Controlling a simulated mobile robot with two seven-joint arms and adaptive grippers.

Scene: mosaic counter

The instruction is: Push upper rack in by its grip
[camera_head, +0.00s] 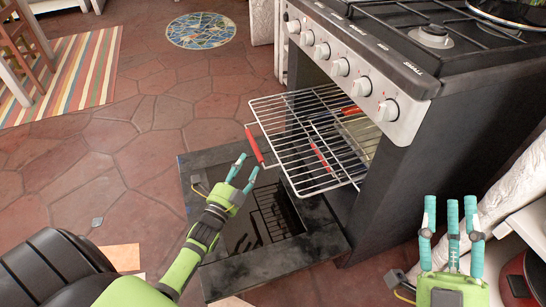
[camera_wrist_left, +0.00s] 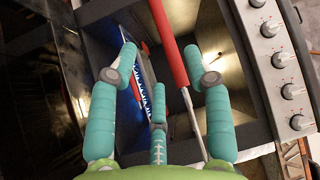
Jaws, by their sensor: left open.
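The upper rack (camera_head: 300,112) is a silver wire rack pulled well out of the oven, over the lowered door. Its red grip (camera_head: 254,146) runs along its front edge. My left gripper (camera_head: 245,168) is open, just below and beside the grip in the head view, with its fingertips close to it. In the left wrist view the red grip (camera_wrist_left: 168,45) shows between my spread left fingers (camera_wrist_left: 170,68), running on into a silver rod. I cannot tell whether they touch. My right gripper (camera_head: 451,212) is open and empty at the lower right, away from the rack.
The oven door (camera_head: 215,172) lies open below the rack. Another red bar (camera_head: 320,155) shows lower, through the wires. The stove's front panel with white knobs (camera_head: 340,67) is above the oven opening. The tiled floor (camera_head: 150,140) to the left is mostly clear.

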